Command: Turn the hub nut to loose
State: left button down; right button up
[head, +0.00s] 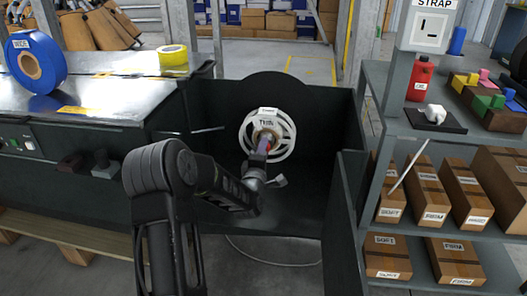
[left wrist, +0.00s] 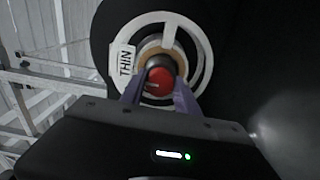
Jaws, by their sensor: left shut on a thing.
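The hub nut is a red round knob (left wrist: 158,82) at the centre of a white spoked wheel labelled THIN (left wrist: 203,58). The wheel (head: 286,150) stands upright against a dark round plate at the back of a black bay in the head view. My left gripper (head: 269,155) reaches in from the front and hides most of the nut there. In the left wrist view its two purple fingers (left wrist: 158,96) lie on either side of the red nut, shut on it. My right gripper is not in view.
The black bay's side panel (head: 346,220) rises close on the right. A metal workbench (head: 110,95) with a blue WIDE roll (head: 60,80) and a yellow roll (head: 172,55) is on the left. A grey shelf (head: 385,125) with boxes, a red bottle (head: 421,80) and blocks stands right.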

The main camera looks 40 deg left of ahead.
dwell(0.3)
pick_arm(q)
jog(key=c, duration=0.9)
grip_release()
jog(key=p+v, duration=0.2)
jog(key=v, duration=0.5)
jog(key=shift+s+d, duration=0.2)
jog(key=shift+s, duration=0.15)
jog(key=shift+s, duration=0.1)
